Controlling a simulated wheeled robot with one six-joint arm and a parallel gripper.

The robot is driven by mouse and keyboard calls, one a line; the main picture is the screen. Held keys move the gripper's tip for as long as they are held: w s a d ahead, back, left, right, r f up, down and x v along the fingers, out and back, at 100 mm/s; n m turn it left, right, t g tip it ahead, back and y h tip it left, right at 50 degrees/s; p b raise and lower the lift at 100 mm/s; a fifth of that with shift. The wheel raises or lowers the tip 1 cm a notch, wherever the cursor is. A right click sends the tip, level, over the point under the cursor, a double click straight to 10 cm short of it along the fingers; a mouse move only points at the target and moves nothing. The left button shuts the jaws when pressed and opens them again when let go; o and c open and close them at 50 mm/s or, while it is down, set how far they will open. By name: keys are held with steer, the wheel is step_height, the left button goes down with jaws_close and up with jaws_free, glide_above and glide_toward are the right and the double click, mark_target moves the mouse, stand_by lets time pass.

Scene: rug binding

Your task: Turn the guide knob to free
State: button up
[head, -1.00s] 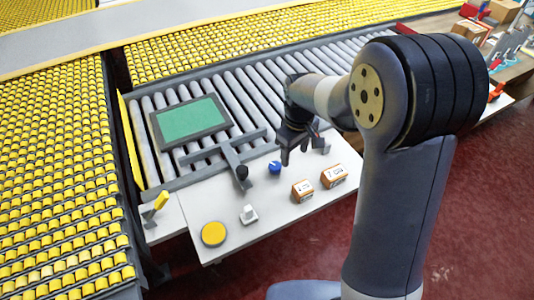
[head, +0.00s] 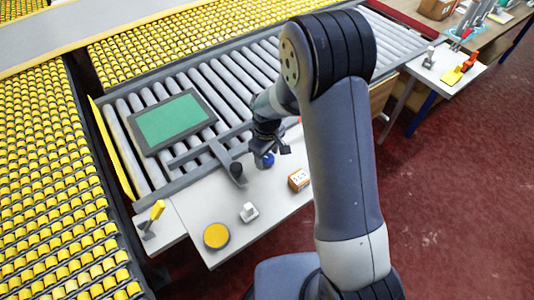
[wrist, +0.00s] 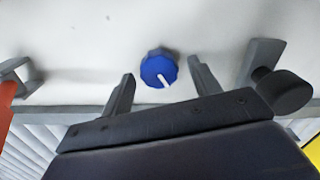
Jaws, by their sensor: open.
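A blue knob (head: 268,160) sits on the white table beside the rollers. In the wrist view the blue knob (wrist: 159,68) has a white pointer line towards the picture's lower right. My gripper (head: 270,150) is open above it, partly covering it in the head view. In the wrist view the fingertips of my gripper (wrist: 160,80) are on either side of the knob, with gaps; contact is not visible. A grey guide bar (head: 220,152) with a black knob (head: 236,168) lies to the left; this black knob (wrist: 285,92) shows right in the wrist view. Any labels are unreadable.
A white switch block (head: 249,211), a yellow disc (head: 216,236) and an orange-white box (head: 298,180) stand on the table. A framed green panel (head: 175,118) lies on the rollers. An orange part (wrist: 6,95) shows at the wrist view's left edge.

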steer(key=shift+c, duration=0.5)
steer(key=c, duration=0.9)
